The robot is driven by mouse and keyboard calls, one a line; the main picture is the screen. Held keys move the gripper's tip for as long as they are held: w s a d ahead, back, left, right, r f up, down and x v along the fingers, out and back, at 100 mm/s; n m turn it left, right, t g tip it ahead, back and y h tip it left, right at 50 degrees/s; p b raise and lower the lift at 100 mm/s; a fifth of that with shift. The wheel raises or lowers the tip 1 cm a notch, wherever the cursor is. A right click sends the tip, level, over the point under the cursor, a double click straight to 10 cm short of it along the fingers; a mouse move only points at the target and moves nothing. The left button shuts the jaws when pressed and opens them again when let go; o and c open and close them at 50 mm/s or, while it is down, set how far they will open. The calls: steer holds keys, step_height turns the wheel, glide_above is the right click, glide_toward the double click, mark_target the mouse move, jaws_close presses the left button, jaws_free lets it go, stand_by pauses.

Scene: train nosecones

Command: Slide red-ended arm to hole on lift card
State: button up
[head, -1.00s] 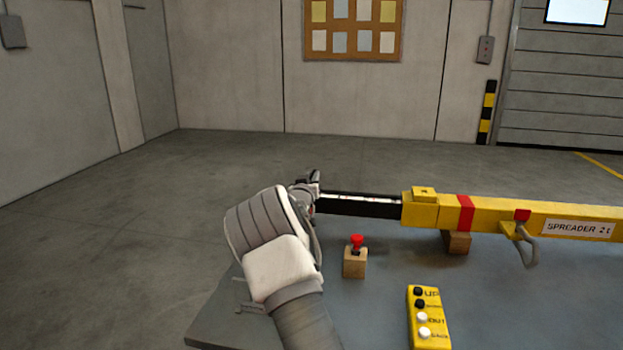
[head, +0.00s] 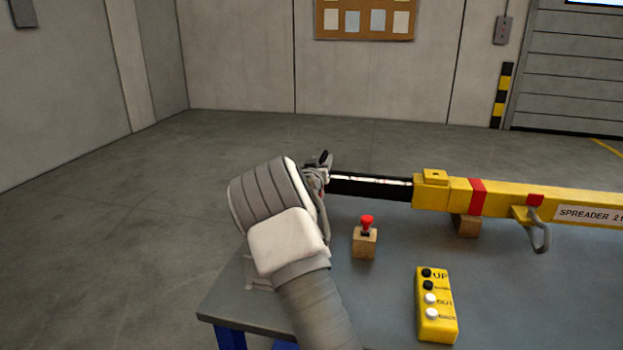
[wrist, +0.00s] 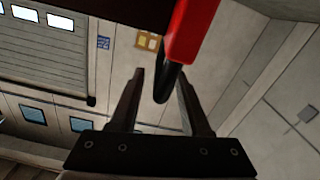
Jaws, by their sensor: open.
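The spreader's black inner arm (head: 370,186) sticks out to the left from its yellow outer beam (head: 560,200). Pale marks run along its top. Its red end (wrist: 190,30) fills the top of the wrist view, with a dark hook or loop (wrist: 165,84) hanging below it. My gripper (head: 322,165) is at the arm's left end; in the head view it hides the red end. In the wrist view my gripper (wrist: 160,80) is open, its fingers on either side of the dark loop; I cannot tell whether they touch it. I make out no lift card.
The beam rests on a wooden block (head: 467,226) on the grey table (head: 390,275). A red-topped pin in a wooden block (head: 364,243) and a yellow button box (head: 436,305) stand in front of the beam. A shackle (head: 541,237) hangs from it. Floor left of the table is clear.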

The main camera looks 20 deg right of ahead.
steer(key=p+v, duration=0.1)
steer(key=v, duration=1.4)
steer(key=shift+p, duration=0.3)
